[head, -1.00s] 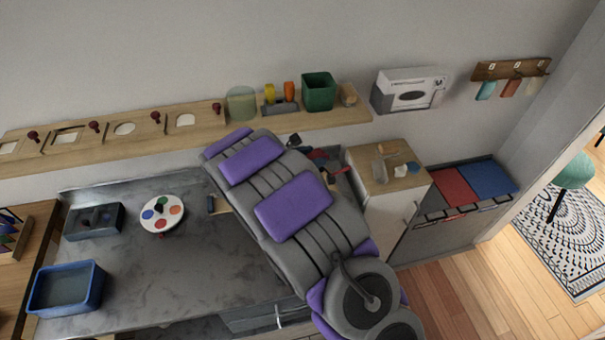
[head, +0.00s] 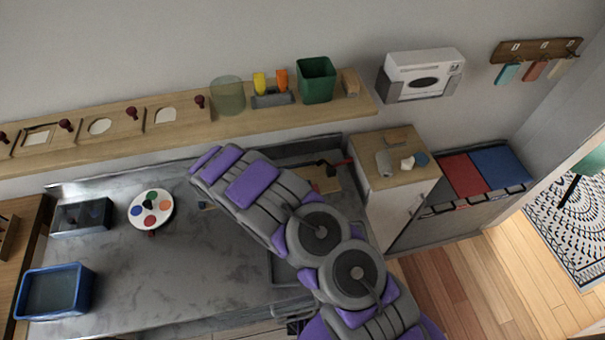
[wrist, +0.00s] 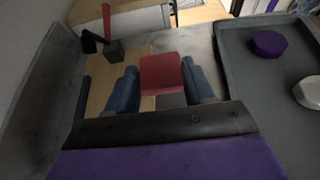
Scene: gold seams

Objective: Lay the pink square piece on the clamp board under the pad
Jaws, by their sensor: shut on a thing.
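In the wrist view, the pink square piece (wrist: 161,74) is held between the two dark blue fingers of my gripper (wrist: 160,84). The wooden clamp board (wrist: 106,75) lies beyond and to the left of the fingers. Its black and red clamp (wrist: 92,42) stands at the far end, with a dark grey block, seemingly the pad (wrist: 114,51), beside it. The piece is on the near right side of the pad, not under it. In the head view, the board (head: 322,181) and clamp (head: 327,168) show behind my arm. My gripper and the piece are hidden there.
A grey tray (wrist: 262,88) with a purple piece (wrist: 270,43) and a whitish piece (wrist: 308,92) lies right of my gripper. A cabinet (head: 402,164) with small items stands right of the board. A paint palette (head: 150,209) and blue bin (head: 55,291) sit left.

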